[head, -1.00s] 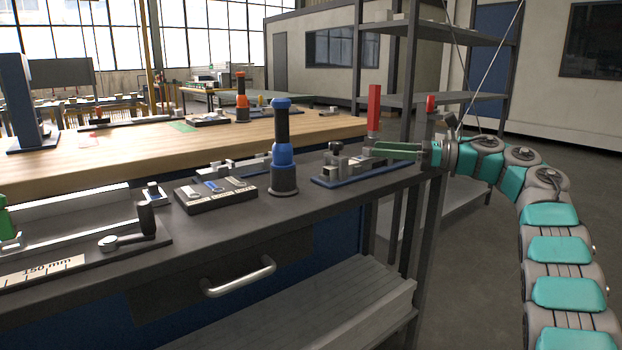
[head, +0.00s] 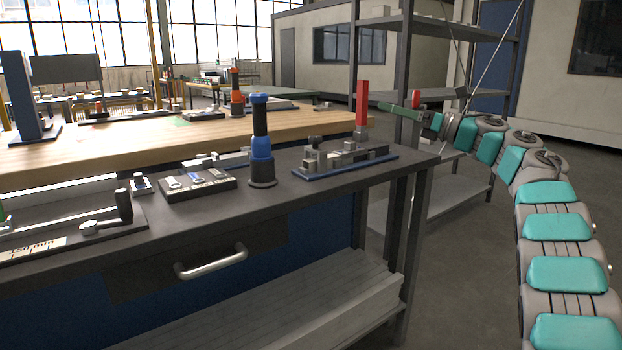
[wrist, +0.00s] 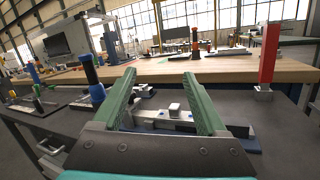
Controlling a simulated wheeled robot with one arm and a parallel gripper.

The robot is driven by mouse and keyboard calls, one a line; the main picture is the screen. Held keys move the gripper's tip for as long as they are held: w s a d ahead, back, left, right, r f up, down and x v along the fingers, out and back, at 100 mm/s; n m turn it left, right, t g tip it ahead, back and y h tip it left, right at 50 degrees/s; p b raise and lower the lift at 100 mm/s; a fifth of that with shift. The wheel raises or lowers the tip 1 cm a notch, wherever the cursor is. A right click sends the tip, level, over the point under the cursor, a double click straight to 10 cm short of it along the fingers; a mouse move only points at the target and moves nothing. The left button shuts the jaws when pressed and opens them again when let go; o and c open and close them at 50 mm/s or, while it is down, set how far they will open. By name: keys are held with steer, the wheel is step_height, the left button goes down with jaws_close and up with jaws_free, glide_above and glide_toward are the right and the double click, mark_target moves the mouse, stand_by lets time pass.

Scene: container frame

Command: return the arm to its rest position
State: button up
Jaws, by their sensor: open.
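My gripper (head: 402,110) has green fingers and is at the right in the head view, beyond the right end of the dark workbench and above its top. In the wrist view the two fingers (wrist: 168,100) stand wide apart with nothing held between them. Past them lies a metal clamp fixture (wrist: 172,118) on a blue base, which also sits near the bench's right end in the head view (head: 345,158). My teal and grey arm curves down the right side of the head view.
The dark workbench (head: 300,208) carries a blue-and-black upright tool (head: 262,150), a small tray of parts (head: 197,184) and a red upright block (head: 362,103). A wooden-topped bench (head: 100,155) stands behind. A grey shelf rack (head: 385,25) rises behind the gripper. Floor at the right is open.

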steer(key=w+d+r+m+t+h, duration=0.2)
steer(key=d+r+m+t+h, duration=0.25)
steer(key=m+h, duration=0.4)
steer(key=w+d+r+m+t+h, duration=0.1)
steer(key=d+r+m+t+h, duration=0.4)
steer(key=m, duration=0.6)
steer(key=s+d+f+m+g+h, duration=0.65)
steer(key=s+f+m+h, duration=0.35)
steer(key=f+m, duration=0.5)
steer(key=s+a+f+m+g+y, duration=0.1)
steer(key=s+a+f+m+g, duration=0.3)
steer(key=s+f, duration=0.75)
steer(key=s+a+f+m+g+y, duration=0.2)
steer(key=s+a+f+m+g, duration=0.2)
steer(key=s+f, duration=0.75)
steer(key=s+a+f+g+y, duration=0.1)
steer(key=s+a+f+g, duration=0.1)
steer(key=s, duration=0.7)
steer(key=s+a+f+m+g+y, duration=0.1)
steer(key=s+a+f+g, duration=0.2)
steer(key=s, duration=0.7)
steer(key=s+a+f+m+g+y, duration=0.1)
steer(key=s+a+f+g, duration=0.2)
steer(key=s+a+f, duration=0.3)
steer(key=s+a, duration=0.2)
steer(key=s, duration=0.1)
steer(key=shift+s+y, duration=0.25)
steer(key=shift+y, duration=0.1)
